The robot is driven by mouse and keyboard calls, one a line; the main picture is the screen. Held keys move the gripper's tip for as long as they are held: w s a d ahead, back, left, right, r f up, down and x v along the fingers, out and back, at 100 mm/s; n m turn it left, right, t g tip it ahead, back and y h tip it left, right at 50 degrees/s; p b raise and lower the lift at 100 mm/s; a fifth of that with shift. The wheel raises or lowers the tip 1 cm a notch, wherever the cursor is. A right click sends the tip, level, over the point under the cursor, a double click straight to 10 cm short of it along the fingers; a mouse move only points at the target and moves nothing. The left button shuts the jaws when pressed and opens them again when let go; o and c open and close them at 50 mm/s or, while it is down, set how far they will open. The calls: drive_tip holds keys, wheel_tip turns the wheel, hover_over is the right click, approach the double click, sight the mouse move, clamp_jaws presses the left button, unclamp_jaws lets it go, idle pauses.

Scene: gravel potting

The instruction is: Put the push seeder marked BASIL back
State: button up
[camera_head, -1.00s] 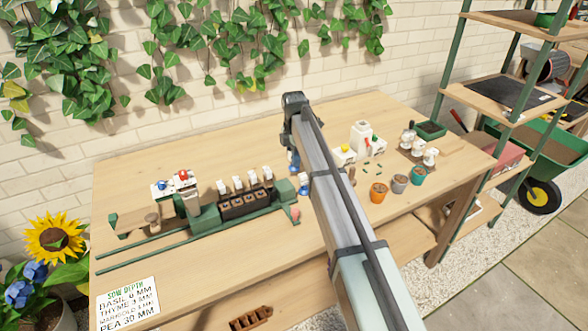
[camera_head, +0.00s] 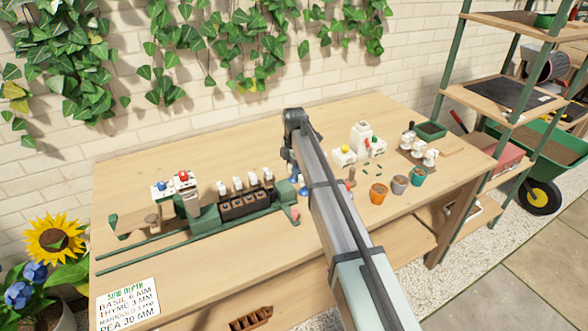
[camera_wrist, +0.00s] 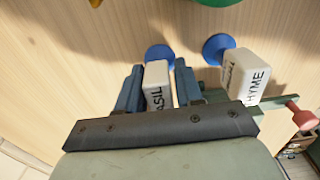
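The push seeder marked BASIL (camera_wrist: 157,85) is a white block with a blue round part (camera_wrist: 158,53) at its far end. In the wrist view it stands between the two fingers of my gripper (camera_wrist: 158,80). The fingers lie close along both its sides, and I cannot tell whether they press on it. A second white seeder, marked THYME (camera_wrist: 247,75), is just right of my gripper, also with a blue round part (camera_wrist: 217,48).
The green machine (camera_head: 215,217) with a dark cell block stands left of my gripper, its red knob (camera_wrist: 298,113) near THYME. Small pots (camera_head: 378,193), a white dispenser (camera_head: 362,138) and several white seeders are to the right. A SOW DEPTH card (camera_head: 128,303) lies front left.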

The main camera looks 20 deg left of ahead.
drive_tip(key=shift+o, duration=1.4)
wheel_tip(320, 180, up, 12)
drive_tip(key=shift+r, duration=0.2)
